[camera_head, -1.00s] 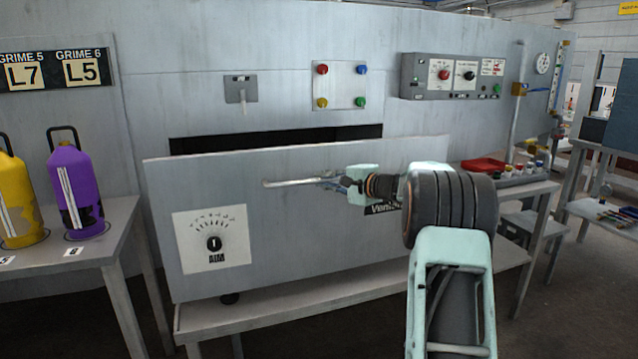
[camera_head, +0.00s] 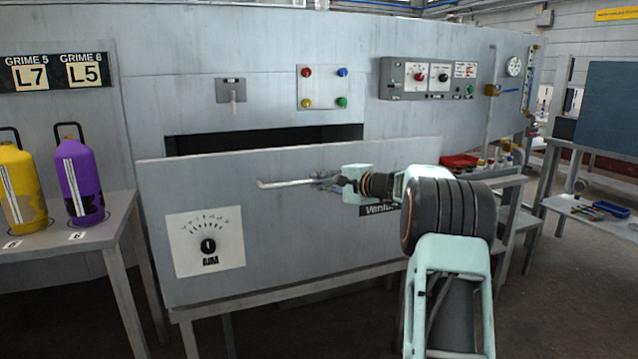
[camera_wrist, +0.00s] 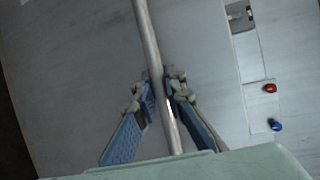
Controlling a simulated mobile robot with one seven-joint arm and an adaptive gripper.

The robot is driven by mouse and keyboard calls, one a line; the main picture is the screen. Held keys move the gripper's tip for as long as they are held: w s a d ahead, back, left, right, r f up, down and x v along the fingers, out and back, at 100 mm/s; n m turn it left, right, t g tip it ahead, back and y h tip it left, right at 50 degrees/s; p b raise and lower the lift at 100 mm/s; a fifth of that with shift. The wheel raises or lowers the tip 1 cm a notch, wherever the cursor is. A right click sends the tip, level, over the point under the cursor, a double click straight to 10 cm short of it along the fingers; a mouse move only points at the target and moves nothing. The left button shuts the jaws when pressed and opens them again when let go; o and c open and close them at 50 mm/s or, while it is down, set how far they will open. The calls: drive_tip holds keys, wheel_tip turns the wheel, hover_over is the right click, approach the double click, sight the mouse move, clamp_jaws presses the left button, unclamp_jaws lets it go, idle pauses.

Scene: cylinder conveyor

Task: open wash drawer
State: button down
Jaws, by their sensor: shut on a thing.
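The wash drawer (camera_head: 300,225) is a wide grey front panel with a dial plate (camera_head: 207,243) at its left. It stands out from the grey machine wall, with a dark gap (camera_head: 280,138) behind its top edge. A long metal bar handle (camera_head: 285,183) runs across its upper part. My gripper (camera_head: 330,181) is shut on the handle near its middle. In the wrist view, the blue-padded fingers of my gripper (camera_wrist: 160,98) sit on both sides of the bar handle (camera_wrist: 148,40). Part of the black label on the panel is hidden behind my arm.
A table at the left holds a yellow jug (camera_head: 20,190) and a purple jug (camera_head: 78,180). Coloured buttons (camera_head: 325,87) and a control box (camera_head: 428,78) are on the wall above. A red tray (camera_head: 460,161) lies at the right. Open floor shows at the lower right.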

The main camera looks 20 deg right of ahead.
drive_tip(key=shift+s, duration=0.1)
idle(0.3)
drive_tip(key=c, duration=2)
unclamp_jaws()
drive_tip(key=shift+o, duration=0.2)
drive_tip(key=shift+d, duration=0.1)
drive_tip(key=v, duration=1.2)
